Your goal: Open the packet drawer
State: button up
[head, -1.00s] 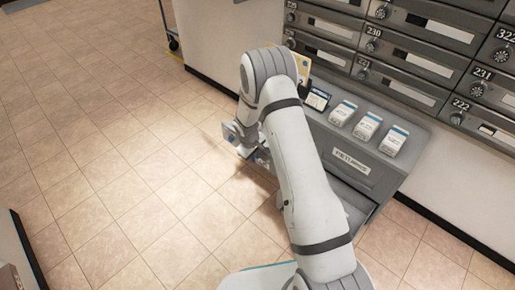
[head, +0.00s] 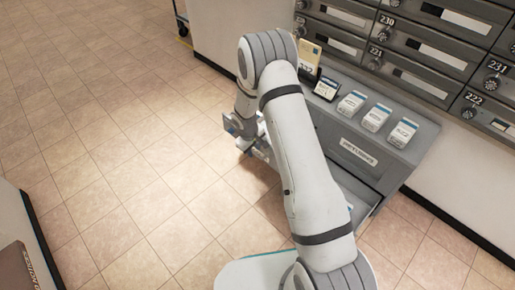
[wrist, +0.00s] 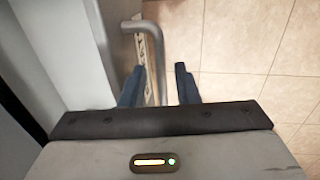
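The grey cabinet (head: 405,165) stands against the wall with a label on its front that I cannot read for sure. Below the label a drawer (head: 362,198) stands partly pulled out; a small blue-and-white spot shows inside, and my arm hides much of the drawer. In the wrist view a metal bar handle (wrist: 153,38) runs from the pale front at the left and down between my fingers. My gripper (wrist: 159,84) is open around the bar, with a visible gap on the right side. In the head view my gripper (head: 257,148) is low, left of the cabinet.
Several white packets (head: 375,118) and a small dark display (head: 326,89) stand on the cabinet top, with a yellowish card (head: 309,55) behind. Mailboxes (head: 430,45) line the wall above. Tiled floor (head: 120,130) is clear at the left. A low wall edge (head: 35,240) is at the lower left.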

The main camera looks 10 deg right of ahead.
jog(key=shift+o, duration=0.2)
notch_tip(320, 180, up, 8)
jog(key=a+p, duration=0.1)
jog(key=p, duration=0.2)
jog(key=shift+s+f, duration=0.15)
jog(key=shift+s, duration=0.3)
jog(key=s+d+r+m+p, duration=0.1)
jog(key=s+d+r+p, duration=0.3)
jog(key=r, duration=0.8)
jog(key=s+a+r+m+p, duration=0.1)
jog(key=s+r+m+p, duration=0.15)
jog(key=r+p, duration=0.7)
jog(key=s+d+r+p, duration=0.2)
jog(key=s+r, duration=0.2)
jog(key=r, duration=1.2)
jog(key=s+d+r+m+t+y+p, duration=0.1)
jog(key=s+r+m+p, duration=0.3)
jog(key=s+r+p, duration=1)
jog(key=s+d+r, duration=0.1)
jog(key=s+r, duration=0.4)
jog(key=r, duration=0.4)
jog(key=shift+s+r+y, duration=0.3)
jog(key=shift+s+y, duration=0.1)
